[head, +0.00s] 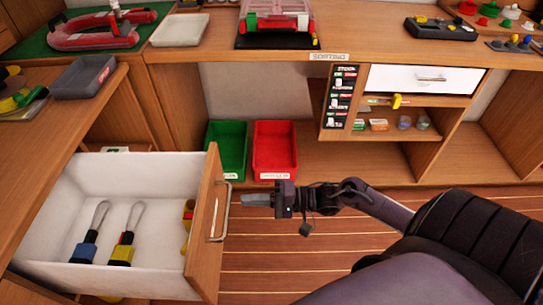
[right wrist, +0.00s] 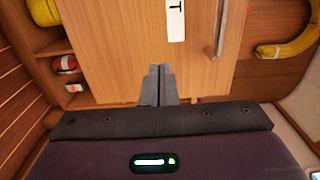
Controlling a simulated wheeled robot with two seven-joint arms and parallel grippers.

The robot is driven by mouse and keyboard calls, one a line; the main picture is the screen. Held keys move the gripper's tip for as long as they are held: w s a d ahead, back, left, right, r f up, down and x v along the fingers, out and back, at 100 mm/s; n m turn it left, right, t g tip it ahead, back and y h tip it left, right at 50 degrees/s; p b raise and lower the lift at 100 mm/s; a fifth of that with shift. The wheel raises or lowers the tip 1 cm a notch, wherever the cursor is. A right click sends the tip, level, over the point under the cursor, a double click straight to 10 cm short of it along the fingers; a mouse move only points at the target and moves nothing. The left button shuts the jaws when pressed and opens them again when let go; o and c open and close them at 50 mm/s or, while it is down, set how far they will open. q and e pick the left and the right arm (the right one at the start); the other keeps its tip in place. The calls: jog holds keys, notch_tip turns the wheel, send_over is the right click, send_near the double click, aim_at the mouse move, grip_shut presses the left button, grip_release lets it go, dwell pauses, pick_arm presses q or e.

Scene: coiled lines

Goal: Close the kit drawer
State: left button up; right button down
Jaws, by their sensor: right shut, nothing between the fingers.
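The kit drawer (head: 50,217) stands pulled out at the left, with a white inside and a wooden front (head: 205,235). A metal bar handle (head: 220,212) is on that front. My right gripper (head: 246,199) is shut and empty, just right of the handle. In the right wrist view its fingers (right wrist: 158,84) point at a wooden panel (right wrist: 120,45) with a white label and a handle (right wrist: 220,32). I cannot tell if they touch it. My left gripper is out of view.
A green bin (head: 226,150) and a red bin (head: 274,150) stand on the low shelf behind. A sorting cabinet (head: 345,57) is to their right. A grey tray (head: 83,76) sits on the left counter. The striped floor right of the drawer front is clear apart from my arm.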

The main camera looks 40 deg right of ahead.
aim_at(193, 205)
jog(key=x, duration=0.4)
jog(key=shift+a, duration=0.1)
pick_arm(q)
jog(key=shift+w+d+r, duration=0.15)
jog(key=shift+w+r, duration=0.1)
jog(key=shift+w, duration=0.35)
pick_arm(e)
jog(key=shift+w+a, duration=0.35)
jog(key=shift+a, duration=0.05)
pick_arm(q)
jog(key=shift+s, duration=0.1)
